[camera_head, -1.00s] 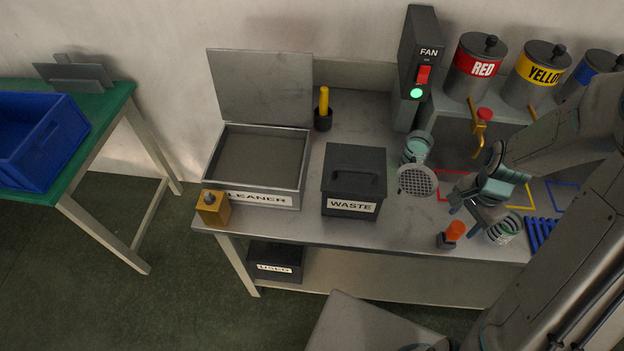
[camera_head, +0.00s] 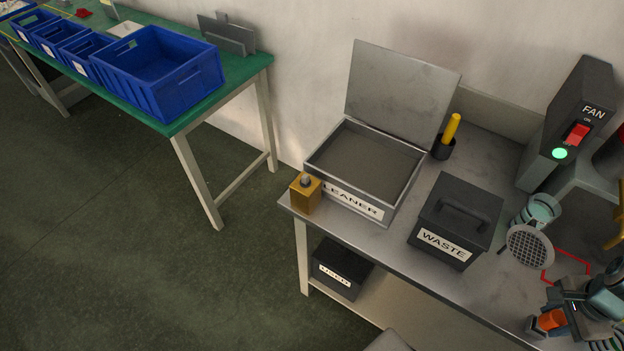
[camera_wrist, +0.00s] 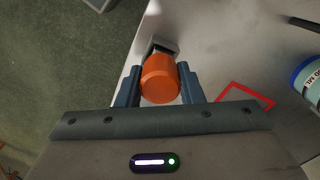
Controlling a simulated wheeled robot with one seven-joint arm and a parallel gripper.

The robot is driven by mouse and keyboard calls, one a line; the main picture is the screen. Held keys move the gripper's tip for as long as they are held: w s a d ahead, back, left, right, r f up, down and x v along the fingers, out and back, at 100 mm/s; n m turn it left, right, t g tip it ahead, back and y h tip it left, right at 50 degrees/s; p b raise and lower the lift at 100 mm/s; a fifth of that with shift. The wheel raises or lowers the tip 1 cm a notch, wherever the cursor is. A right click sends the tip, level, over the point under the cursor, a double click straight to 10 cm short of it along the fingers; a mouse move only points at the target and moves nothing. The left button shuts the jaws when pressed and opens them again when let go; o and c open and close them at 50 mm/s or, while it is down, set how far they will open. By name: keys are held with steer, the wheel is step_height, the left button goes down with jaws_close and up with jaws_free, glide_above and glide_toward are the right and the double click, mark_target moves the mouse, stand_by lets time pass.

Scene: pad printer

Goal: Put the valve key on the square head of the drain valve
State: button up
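An orange handle on a dark base, which looks like the valve key (camera_head: 552,318), is at the front edge of the bench at lower right. In the wrist view the orange handle (camera_wrist: 160,80) is between the two fingers of my gripper (camera_wrist: 160,84), with a pale square block behind it. The fingers are very close to its sides; I cannot tell whether they press on it. My gripper also shows in the head view (camera_head: 580,318). A brass block with a grey knob, which looks like the drain valve (camera_head: 305,195), is at the cleaner tray's front left corner.
The open cleaner tray (camera_head: 398,197) has its lid raised behind. The black waste box (camera_head: 455,228) stands between it and my gripper. A round mesh strainer (camera_head: 529,247) is close behind my gripper. A green table with blue bins (camera_head: 165,90) is at left, across a floor gap.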

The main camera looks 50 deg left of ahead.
steer(key=shift+c, duration=1.1)
steer(key=shift+r+p, duration=2.4)
steer(key=shift+r, duration=1.15)
